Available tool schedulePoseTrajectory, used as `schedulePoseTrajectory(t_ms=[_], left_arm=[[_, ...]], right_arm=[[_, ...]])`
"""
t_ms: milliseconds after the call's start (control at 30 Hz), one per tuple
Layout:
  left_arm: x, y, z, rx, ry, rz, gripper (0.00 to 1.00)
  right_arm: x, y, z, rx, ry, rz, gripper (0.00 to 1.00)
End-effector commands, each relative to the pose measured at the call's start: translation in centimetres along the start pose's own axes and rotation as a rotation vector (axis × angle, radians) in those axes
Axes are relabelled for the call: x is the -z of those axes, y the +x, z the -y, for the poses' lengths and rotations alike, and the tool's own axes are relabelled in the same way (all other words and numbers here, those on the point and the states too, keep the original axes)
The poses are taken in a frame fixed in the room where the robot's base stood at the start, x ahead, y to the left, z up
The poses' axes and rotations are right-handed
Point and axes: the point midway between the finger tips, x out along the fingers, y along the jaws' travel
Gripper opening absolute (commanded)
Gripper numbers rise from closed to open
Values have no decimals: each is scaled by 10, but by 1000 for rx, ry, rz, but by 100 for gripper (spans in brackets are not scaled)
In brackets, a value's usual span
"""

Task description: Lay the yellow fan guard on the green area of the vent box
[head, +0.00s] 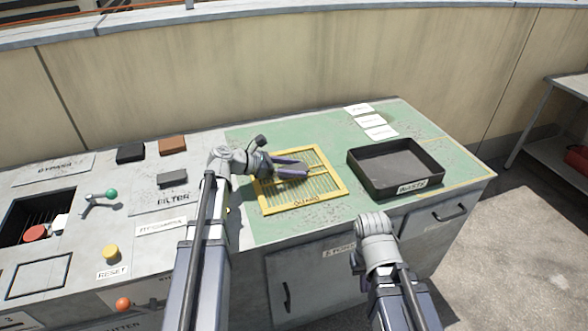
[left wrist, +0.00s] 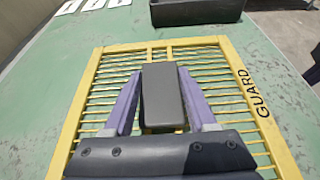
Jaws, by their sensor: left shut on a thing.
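The yellow fan guard (head: 328,183) is a square frame with thin bars and the word GUARD, over the green area (head: 255,147) of the vent box top. It looks flat there; I cannot tell whether it touches fully. The guard also fills the left wrist view (left wrist: 238,85). My left gripper (head: 300,168) is over the guard's middle. Its purple fingers (left wrist: 160,95) are closed on a dark grey block at the guard's middle, which looks like its grip. My right arm's wrist (head: 376,228) is at the box's front edge; its fingers cannot be made out.
A black WASTE tray (head: 408,190) stands right of the guard on the green area. White labels (head: 373,121) lie behind. Black (head: 130,152), brown (head: 172,145) and grey (head: 172,178) blocks are at left. A wall (head: 300,80) runs behind.

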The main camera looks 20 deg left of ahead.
Motion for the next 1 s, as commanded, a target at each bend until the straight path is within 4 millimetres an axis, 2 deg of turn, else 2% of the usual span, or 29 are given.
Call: schedulePoseTrajectory(t_ms=[33, 300, 633, 1000], left_arm=[[1, 0, 0, 0, 0, 0, 59], [1, 0, 0, 0, 0, 0, 87], [-4, -4, 0, -1, 0, 0, 87], [-6, -77, 0, -4, -2, 0, 87]], right_arm=[[0, 1, 0, 0, 0, 0, 0], [0, 1, 0, 0, 0, 0, 0], [0, -6, 0, 0, 0, 0, 0], [-2, -34, -3, 0, 0, 0, 0]])
